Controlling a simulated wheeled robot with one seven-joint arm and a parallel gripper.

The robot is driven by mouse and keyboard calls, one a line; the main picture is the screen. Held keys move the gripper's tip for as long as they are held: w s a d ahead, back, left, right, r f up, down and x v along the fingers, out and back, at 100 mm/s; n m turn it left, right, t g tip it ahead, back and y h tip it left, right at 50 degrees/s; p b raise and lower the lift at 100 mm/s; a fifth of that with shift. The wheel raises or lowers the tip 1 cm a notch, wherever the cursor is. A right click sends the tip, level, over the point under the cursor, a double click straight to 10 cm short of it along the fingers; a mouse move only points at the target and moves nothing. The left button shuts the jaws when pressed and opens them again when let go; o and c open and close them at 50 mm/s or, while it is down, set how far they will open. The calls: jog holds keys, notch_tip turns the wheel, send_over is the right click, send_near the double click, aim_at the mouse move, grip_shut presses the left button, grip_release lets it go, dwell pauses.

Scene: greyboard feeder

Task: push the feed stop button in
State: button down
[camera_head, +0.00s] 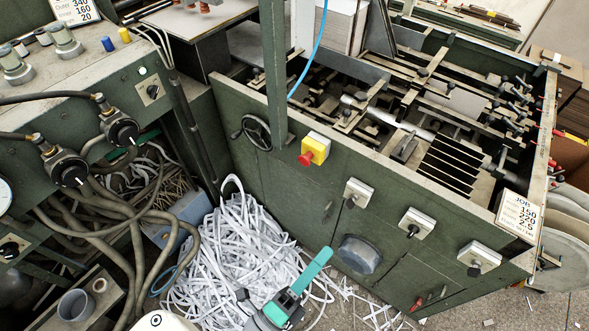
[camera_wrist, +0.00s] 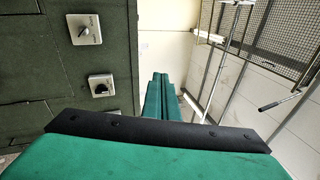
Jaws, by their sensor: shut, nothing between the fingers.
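A red button (camera_head: 306,158) sticks out from a yellow box (camera_head: 317,146) on the front of the green machine, in the middle of the head view. It is the only red push button on a yellow box that I see. No label saying feed stop can be read. My gripper (camera_head: 326,253) is teal and shut, with nothing between its fingers. It is below the button in the picture and clearly apart from it. In the wrist view the two closed fingers (camera_wrist: 162,88) point away from the camera; the red button does not show there.
A handwheel (camera_head: 252,131) is left of the button. Shredded paper (camera_head: 235,250) covers the floor. A green post (camera_head: 275,70) rises beside the yellow box.

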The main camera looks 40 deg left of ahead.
aim_at(302, 162)
jog(key=w+a+f+m+g+y, duration=0.1)
jog(key=a+m, duration=0.6)
jog(key=a, duration=0.3)
jog(key=w+a+f+m+g+y, duration=0.1)
jog(key=w+a+m+g, duration=0.1)
jog(key=a+m, duration=0.6)
jog(key=shift+w+a+f, duration=0.15)
jog(key=shift+a+f, duration=0.1)
jog(key=shift+a, duration=0.85)
jog(key=w, duration=1.4)
